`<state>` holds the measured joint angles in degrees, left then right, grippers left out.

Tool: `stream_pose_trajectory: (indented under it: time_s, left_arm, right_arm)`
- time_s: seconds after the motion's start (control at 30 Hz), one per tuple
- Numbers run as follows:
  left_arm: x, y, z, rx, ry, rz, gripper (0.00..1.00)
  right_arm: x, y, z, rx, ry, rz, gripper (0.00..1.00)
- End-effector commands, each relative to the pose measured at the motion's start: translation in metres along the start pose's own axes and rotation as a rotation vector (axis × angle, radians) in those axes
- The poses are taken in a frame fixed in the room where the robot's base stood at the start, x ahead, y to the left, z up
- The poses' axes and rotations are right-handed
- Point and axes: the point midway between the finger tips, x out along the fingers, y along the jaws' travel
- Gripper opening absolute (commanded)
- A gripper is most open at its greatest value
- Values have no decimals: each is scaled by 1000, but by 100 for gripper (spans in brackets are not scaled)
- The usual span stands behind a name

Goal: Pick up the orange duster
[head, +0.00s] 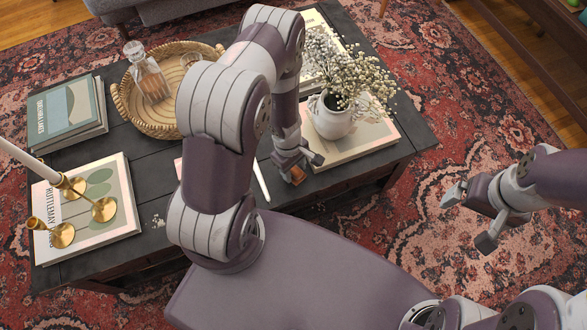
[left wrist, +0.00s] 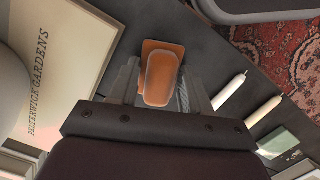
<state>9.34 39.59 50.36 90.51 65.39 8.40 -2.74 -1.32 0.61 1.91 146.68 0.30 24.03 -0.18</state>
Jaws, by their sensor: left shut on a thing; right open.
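The orange duster (head: 297,175) shows as a small orange-brown piece at the tips of my left gripper (head: 297,163), near the front edge of the dark coffee table (head: 232,186). In the left wrist view the duster (left wrist: 162,76) sits between the two fingers of my left gripper (left wrist: 160,88), which is shut on it. Whether it touches the tabletop I cannot tell. My right gripper (head: 468,214) is open and empty, over the rug to the right of the table.
A white vase of small flowers (head: 332,118) stands on a book (head: 358,147) right of the left gripper. White candles (left wrist: 230,91) lie close to the duster. A wicker tray (head: 124,104) with a decanter (head: 148,78) stands at the back. Brass candlesticks (head: 103,209) stand on a book at left.

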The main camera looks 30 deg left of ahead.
Motion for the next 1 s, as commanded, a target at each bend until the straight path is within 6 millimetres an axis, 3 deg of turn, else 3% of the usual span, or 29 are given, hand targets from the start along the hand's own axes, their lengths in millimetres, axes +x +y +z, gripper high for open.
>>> stream_pose_trajectory:
  time_s: [0.17,0.37,0.8,1.0]
  left_arm:
    - [-9,0,1,1,0,1,18]
    - [-43,1,6,1,1,2,18]
    - [-84,1,109,7,0,1,18]
    - [-92,1,130,2,0,0,18]
  right_arm:
    - [-5,0,0,0,0,0,97]
    - [-21,0,-2,0,0,0,97]
    - [-28,0,-3,0,0,0,97]
    - [-31,0,-4,0,0,0,97]
